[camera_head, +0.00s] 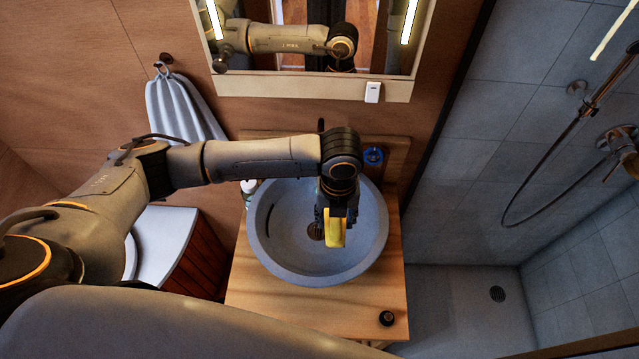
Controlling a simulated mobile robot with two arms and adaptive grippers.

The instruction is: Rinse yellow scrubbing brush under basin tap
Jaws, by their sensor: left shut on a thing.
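My left gripper (337,212) reaches in from the left and points down over the round grey basin (285,262). It is shut on the yellow scrubbing brush (335,234), which hangs above the basin near the dark drain (315,231). The gripper and wrist hide part of the brush. The basin tap is mostly hidden behind my left arm; only a thin dark upright piece (321,125) shows above the arm. I cannot tell whether water runs. My right gripper is not in view.
The basin stands on a wooden counter (310,298) with a small black object (387,318) at its front right. A blue round item (373,156) sits behind the basin. A mirror (305,85) hangs above. A towel (183,105) hangs at left; the shower area is right.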

